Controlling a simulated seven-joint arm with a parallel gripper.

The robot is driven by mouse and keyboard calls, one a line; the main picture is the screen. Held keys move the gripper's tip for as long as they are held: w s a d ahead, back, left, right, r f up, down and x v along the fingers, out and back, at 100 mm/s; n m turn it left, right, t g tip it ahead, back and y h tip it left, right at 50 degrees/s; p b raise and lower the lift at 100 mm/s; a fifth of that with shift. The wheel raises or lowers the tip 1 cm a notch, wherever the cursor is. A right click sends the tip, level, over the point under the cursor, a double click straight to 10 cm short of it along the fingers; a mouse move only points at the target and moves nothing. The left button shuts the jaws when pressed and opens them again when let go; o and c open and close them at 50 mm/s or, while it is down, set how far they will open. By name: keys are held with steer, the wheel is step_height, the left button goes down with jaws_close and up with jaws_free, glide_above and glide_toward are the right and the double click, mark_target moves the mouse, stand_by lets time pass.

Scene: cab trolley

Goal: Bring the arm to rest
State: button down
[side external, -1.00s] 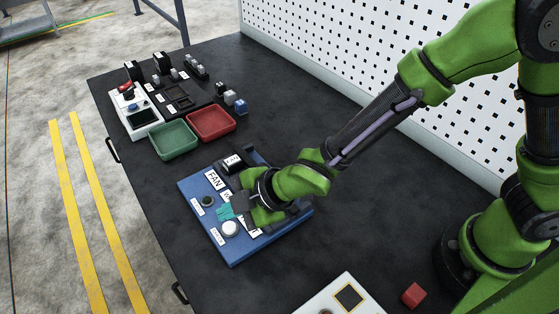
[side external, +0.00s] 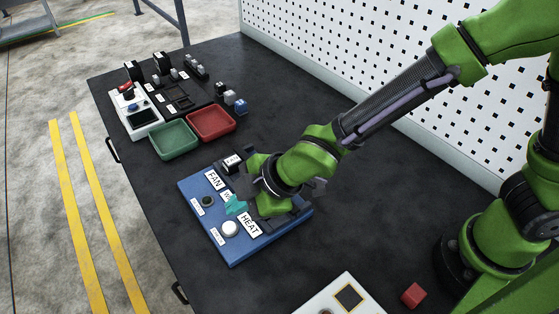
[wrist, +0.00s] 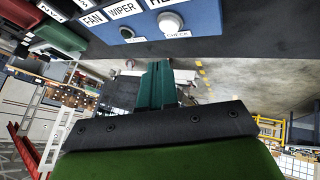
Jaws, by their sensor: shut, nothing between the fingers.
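My gripper (side external: 236,205) is over the blue panel (side external: 236,258), with its teal fingers closed together and nothing between them. The panel carries labels FAN (side external: 213,180), WIPER and HEAT (side external: 250,224), a dark button (side external: 208,201) and a white button (side external: 230,228). My wrist hides the panel's right part, and the fingers cover part of the WIPER label. In the wrist view the shut fingers (wrist: 157,85) point toward the panel's front edge, with the white button (wrist: 170,22) beyond them. I cannot tell the exact height of the fingers above the panel.
A green tray (side external: 174,153) and a red tray (side external: 233,133) lie behind the panel. A white control box (side external: 144,128) and small blocks stand farther back. A red cube (side external: 413,295) and a white panel (side external: 320,301) are at the front. The table's middle right is clear.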

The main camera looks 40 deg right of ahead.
steer(key=s+d+r+m+h, duration=0.1)
steer(key=s+d+r+m, duration=0.2)
steer(key=d, duration=0.6)
steer(key=s+d+r+m+t+h, duration=0.1)
steer(key=s+d+r+m, duration=0.2)
steer(key=d+r+m, duration=0.4)
steer(key=s+d+r+m+h, duration=0.1)
steer(key=s+d+r+m, duration=0.3)
steer(key=d+m, duration=0.5)
steer(key=d+r, duration=0.1)
steer(key=d, duration=0.3)
steer(key=shift+d+r, duration=0.25)
